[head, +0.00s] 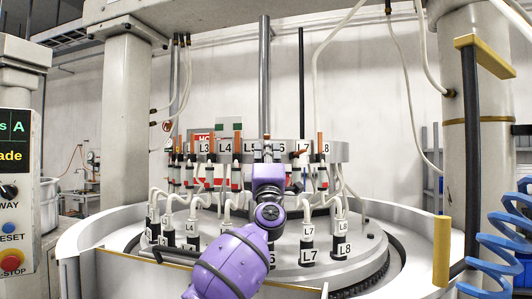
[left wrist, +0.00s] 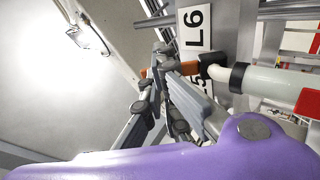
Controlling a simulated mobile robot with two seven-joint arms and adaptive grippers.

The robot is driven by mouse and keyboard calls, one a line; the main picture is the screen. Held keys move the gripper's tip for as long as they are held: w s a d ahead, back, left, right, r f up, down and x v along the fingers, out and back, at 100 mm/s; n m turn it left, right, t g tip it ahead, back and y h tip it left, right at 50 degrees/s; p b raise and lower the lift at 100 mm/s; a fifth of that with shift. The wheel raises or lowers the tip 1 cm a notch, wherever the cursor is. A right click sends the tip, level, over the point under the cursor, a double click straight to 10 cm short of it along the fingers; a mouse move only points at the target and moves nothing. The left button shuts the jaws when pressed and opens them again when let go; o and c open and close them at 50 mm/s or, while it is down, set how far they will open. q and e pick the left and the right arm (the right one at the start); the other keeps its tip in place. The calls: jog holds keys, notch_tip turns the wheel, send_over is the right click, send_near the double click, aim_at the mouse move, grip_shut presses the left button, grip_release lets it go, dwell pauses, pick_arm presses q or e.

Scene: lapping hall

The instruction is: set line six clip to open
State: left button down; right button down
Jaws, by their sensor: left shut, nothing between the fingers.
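The L6 label (left wrist: 195,27) is on the grey ring, and an orange clip lever (left wrist: 187,69) lies just below it, across the top of a pale hose (left wrist: 270,80). My left gripper (left wrist: 163,57) is shut and empty, with its fingertips right at the lever; I cannot tell whether they touch it. In the head view my left gripper (head: 267,150) is in front of the ring, between the L5 label (head: 250,146) and the partly covered L6 label, and hides the line six clip. My right gripper is not in view.
Neighbouring clips with orange levers stand along the ring, by the L4 label (head: 225,147) and L8 label (head: 325,147). Lower hose fittings (head: 308,240) stand on the round plate. A control panel (head: 15,200) is at left; a blue coiled hose (head: 500,240) is at right.

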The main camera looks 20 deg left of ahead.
aim_at(267, 137)
pick_arm(q)
jog(key=shift+w+a+r+p, duration=0.1)
jog(key=shift+w+r+p, duration=0.25)
jog(key=shift+r, duration=0.2)
jog(key=shift+w+a+r+p, duration=0.1)
jog(key=shift+w+r+p, duration=0.2)
jog(key=shift+r, duration=0.35)
jog(key=shift+w+r, duration=0.1)
jog(key=shift+r, duration=0.05)
